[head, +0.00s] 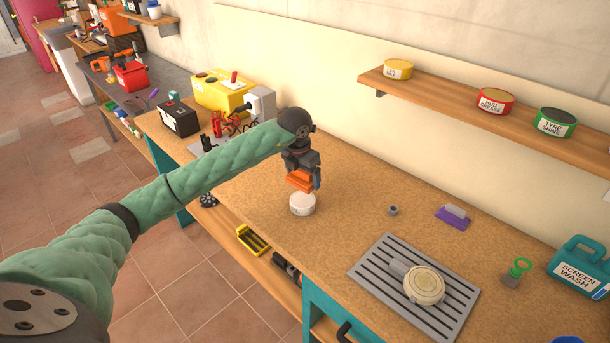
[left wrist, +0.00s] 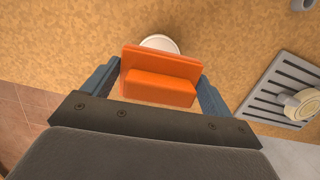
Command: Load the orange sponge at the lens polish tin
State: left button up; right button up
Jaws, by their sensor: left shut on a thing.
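The orange sponge (head: 299,181) is held in my left gripper (head: 303,178) above the workbench. In the left wrist view the sponge (left wrist: 160,78) sits between the two fingers of my left gripper (left wrist: 161,82), which is shut on it. A round white tin (head: 302,204) stands on the bench just below the sponge in the head view. In the left wrist view the white tin (left wrist: 160,43) is mostly hidden behind the sponge. Its label is too small to read. Tins on the wall shelf are yellow (head: 398,69), red (head: 494,101) and green (head: 556,123). My right gripper is not in view.
A slotted grey tray (head: 372,272) with a round beige-topped tool (head: 424,285) lies right of the white tin. A purple-based block (head: 452,217), a small grey nut (head: 393,210) and a teal screen wash jug (head: 580,269) stand farther right. The bench around the tin is clear.

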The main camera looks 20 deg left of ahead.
aim_at(304, 198)
pick_arm(q)
jog(key=shift+f+b, duration=0.4)
jog(key=shift+f, duration=2.5)
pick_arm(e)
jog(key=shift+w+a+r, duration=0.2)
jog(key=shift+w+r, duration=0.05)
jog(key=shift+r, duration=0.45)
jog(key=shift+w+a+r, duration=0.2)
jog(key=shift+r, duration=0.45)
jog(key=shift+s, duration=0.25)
pick_arm(q)
jog(key=shift+f+b, duration=0.5)
jog(key=shift+b, duration=0.1)
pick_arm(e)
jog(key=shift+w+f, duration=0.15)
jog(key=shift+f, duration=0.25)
pick_arm(q)
jog(key=shift+b, duration=0.3)
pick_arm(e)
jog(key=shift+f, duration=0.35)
pick_arm(q)
jog(key=shift+r+p, duration=0.9)
jog(key=shift+r, duration=2.6)
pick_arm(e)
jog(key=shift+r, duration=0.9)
